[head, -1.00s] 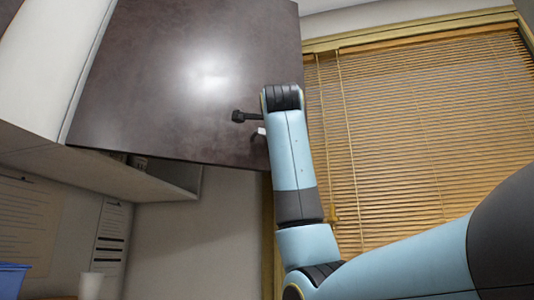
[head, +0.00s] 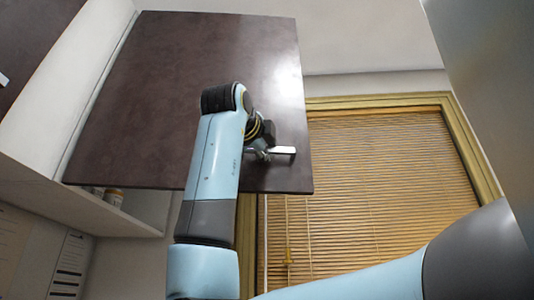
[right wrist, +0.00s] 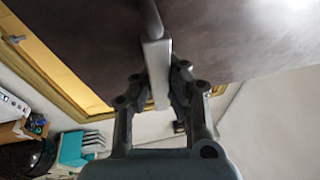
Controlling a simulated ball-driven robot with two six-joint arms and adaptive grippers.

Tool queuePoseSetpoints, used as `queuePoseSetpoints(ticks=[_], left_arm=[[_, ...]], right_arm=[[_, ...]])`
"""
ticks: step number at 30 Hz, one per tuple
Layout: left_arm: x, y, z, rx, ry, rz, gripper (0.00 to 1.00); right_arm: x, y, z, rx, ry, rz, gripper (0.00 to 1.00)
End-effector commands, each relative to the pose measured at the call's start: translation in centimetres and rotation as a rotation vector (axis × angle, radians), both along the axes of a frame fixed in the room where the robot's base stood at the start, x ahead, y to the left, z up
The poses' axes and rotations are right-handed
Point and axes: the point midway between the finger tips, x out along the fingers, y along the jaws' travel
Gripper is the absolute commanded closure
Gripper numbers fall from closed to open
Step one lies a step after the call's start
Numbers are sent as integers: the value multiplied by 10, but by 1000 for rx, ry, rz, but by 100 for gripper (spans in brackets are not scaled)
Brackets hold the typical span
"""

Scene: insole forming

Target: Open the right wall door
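The right wall door (head: 190,80) is a dark brown panel hinged along its left edge on the white cabinet. It stands swung out from the cabinet, and part of the interior shows beneath it. Its pale bar handle (head: 284,150) is near the lower right corner. In the right wrist view the handle (right wrist: 157,70) lies between the two fingers of my right gripper (right wrist: 160,88), which look closed on it from both sides. In the head view my right gripper (head: 260,143) is partly hidden behind my wrist. My left gripper is not in view.
A small jar (head: 114,196) stands inside the cabinet (head: 140,215). Another dark door (head: 30,40) is at the far left. A window with wooden blinds (head: 370,190) is to the right. Papers (head: 70,265) hang on the wall below.

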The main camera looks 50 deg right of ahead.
Motion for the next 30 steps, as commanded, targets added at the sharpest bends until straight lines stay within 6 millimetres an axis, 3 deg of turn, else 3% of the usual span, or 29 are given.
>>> queuePoseSetpoints(ticks=[8, 16, 25, 30], left_arm=[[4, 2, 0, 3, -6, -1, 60], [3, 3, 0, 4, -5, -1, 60], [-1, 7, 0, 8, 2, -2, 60], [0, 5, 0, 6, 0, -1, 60]], right_arm=[[1, 0, -2, 3, 3, 1, 100], [1, 0, -1, 2, 2, 1, 66], [0, 3, -1, 1, 0, 3, 66], [-9, 25, -6, 3, -1, 8, 66]])
